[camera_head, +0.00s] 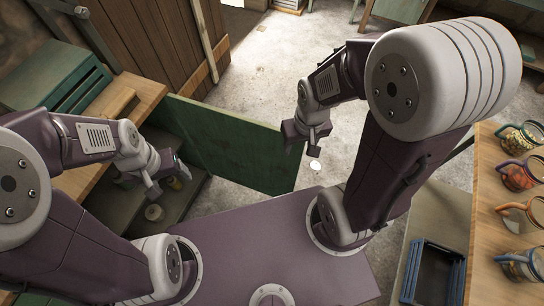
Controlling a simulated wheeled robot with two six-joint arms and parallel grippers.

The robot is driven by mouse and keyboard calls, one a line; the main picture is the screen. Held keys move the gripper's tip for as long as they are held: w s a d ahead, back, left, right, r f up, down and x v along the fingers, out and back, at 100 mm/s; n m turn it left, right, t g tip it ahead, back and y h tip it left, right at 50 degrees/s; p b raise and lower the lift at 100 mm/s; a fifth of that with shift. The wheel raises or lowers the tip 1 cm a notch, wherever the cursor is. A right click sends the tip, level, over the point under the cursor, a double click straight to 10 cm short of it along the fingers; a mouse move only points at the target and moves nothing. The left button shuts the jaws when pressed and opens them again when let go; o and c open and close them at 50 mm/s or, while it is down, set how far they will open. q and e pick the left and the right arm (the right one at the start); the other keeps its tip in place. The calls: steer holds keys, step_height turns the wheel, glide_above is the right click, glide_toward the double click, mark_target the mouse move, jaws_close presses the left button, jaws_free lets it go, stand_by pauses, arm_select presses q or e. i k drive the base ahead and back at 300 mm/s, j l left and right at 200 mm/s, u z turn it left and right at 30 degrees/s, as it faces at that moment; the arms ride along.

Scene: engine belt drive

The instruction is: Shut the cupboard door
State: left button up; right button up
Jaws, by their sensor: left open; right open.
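The green cupboard door (235,145) stands wide open. It sticks out to the right from the wooden-topped cupboard (135,95) at the left. My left gripper (152,190) is open and empty in front of the cupboard opening, near these jars. My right gripper (304,148) is open, close to the door's free end; I cannot tell whether it touches the door. My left arm hides part of the cupboard.
A green crate (85,90) stands on the cupboard top. At the right, a wooden counter (485,220) bears several jars with coloured contents (516,176). A dark blue crate (435,275) sits low beside it. Bare concrete floor (275,60) lies beyond the door.

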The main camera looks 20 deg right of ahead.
mark_target(247, 152)
steer(key=l+u, duration=0.3)
steer(key=l, duration=0.25)
steer(key=k+l+u, duration=0.1)
steer(key=l+u, duration=0.2)
steer(key=l, duration=0.2)
steer(key=i+l+u, duration=0.15)
steer(key=l+u, duration=0.7)
steer(key=l, duration=0.15)
steer(key=l+u, duration=0.45)
steer(key=k+l+u, duration=0.1)
steer(key=l+u, duration=0.35)
steer(key=l, duration=0.15)
steer(key=k+l+u, duration=0.1)
steer(key=l+u, duration=0.2)
steer(key=l, duration=0.25)
